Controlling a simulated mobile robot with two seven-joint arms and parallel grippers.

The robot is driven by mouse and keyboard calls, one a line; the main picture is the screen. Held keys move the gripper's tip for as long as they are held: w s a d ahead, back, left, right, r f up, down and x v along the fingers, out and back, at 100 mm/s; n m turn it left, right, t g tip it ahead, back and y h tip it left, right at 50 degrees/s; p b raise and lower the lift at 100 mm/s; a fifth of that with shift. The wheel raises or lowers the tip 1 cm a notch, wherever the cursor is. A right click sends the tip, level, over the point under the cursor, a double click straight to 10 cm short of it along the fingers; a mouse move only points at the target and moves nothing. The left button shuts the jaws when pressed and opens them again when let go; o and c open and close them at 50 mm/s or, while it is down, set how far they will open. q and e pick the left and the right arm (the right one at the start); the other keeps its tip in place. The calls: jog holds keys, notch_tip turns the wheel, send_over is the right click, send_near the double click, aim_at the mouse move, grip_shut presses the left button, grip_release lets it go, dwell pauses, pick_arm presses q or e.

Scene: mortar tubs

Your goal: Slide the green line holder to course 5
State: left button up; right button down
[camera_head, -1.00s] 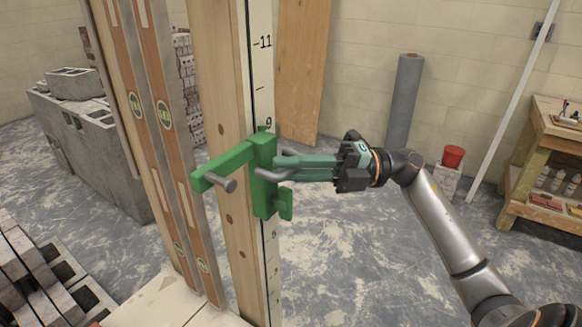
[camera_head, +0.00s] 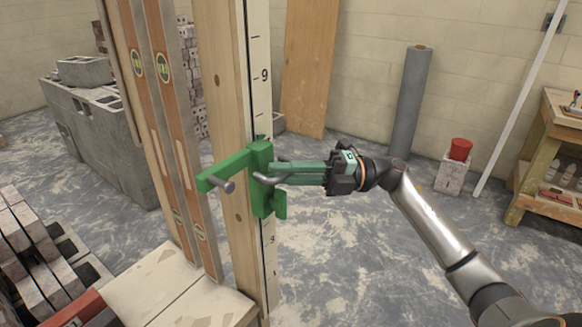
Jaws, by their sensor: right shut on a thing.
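The holder covers the numbers between 9 and 3. My right gripper (camera_head: 280,174) comes in from the right and is shut on the holder's grey handle. My left gripper is out of view.
Two spirit levels (camera_head: 170,100) stand upright just left of the pole. Grey blocks (camera_head: 95,130) are stacked behind them, and bricks (camera_head: 35,250) lie at lower left. Floor right of the pole is open.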

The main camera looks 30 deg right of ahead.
aim_at(285, 216)
notch_tip(285, 216, down, 10)
jog(key=b, duration=0.5)
jog(key=shift+r, duration=0.15)
pick_arm(q)
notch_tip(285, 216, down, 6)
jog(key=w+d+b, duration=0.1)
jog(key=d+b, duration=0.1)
jog(key=b, duration=0.2)
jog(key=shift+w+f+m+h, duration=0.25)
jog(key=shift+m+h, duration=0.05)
pick_arm(e)
notch_tip(285, 216, down, 6)
jog(key=shift+f, duration=0.2)
jog(key=c, duration=0.9)
grip_release()
jog(key=shift+r, duration=0.1)
jog(key=shift+o, duration=0.2)
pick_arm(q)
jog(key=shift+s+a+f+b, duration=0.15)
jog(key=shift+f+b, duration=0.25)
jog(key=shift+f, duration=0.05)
pick_arm(e)
jog(key=v, duration=1.2)
jog(key=shift+d, duration=0.2)
